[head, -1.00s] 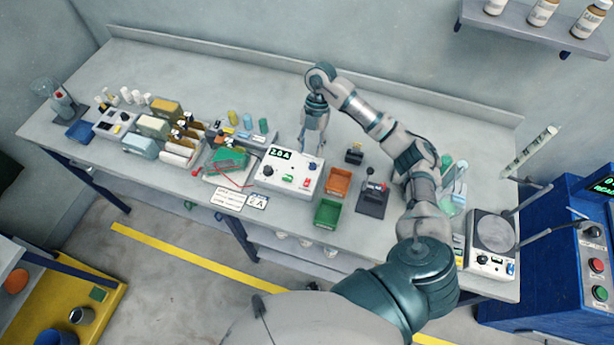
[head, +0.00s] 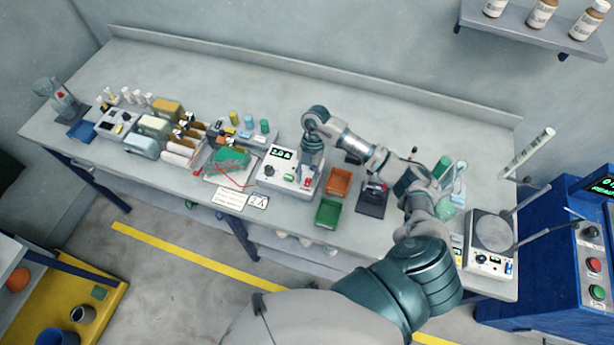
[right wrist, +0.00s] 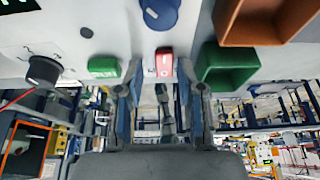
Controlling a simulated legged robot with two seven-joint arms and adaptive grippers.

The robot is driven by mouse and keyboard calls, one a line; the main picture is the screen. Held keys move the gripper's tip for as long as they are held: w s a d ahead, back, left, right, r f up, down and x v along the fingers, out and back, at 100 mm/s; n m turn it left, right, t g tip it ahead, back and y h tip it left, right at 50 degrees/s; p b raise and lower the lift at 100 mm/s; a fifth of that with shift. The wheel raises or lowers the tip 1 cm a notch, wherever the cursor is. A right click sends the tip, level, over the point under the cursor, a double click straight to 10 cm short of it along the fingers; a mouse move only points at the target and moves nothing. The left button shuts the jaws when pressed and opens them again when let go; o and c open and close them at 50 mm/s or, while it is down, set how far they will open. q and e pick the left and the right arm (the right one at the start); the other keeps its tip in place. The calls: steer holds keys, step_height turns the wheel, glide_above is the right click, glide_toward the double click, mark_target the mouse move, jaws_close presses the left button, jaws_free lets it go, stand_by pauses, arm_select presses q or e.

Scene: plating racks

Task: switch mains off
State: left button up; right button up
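The white power supply box (head: 277,178) stands on the bench with a lit green display reading about 2.0 A. In the right wrist view its front shows a red rocker switch (right wrist: 164,63), a green button (right wrist: 103,67), a blue knob (right wrist: 160,13) and a black knob (right wrist: 44,70). My right gripper (head: 307,176) is over the right end of the box. In the right wrist view its fingers (right wrist: 160,72) are apart, one on each side of the red switch, with nothing held. Whether they touch the box cannot be told. My left gripper is not in view.
An orange bin (head: 339,182) and a green bin (head: 328,212) stand right of the box. A dark lever unit (head: 372,202) is beyond them. A green circuit board (head: 229,160) with red leads lies to the left. The back of the bench is clear.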

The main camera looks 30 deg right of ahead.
steer(key=shift+s+d, duration=0.1)
steer(key=shift+d, duration=0.05)
jaws_close()
steer(key=shift+d, duration=0.2)
steer(key=shift+s+a+r+t+h+p, duration=0.1)
steer(key=shift+r+t+h+p, duration=0.1)
steer(key=shift+t+h+p, duration=0.4)
steer(key=shift+a+t+h, duration=0.2)
steer(key=shift+t+h, duration=0.1)
steer(key=shift+h, duration=0.3)
steer(key=shift+a+f+t+h, duration=0.1)
steer(key=shift+t+h, duration=0.4)
steer(key=shift+o, duration=1.7)
jaws_free()
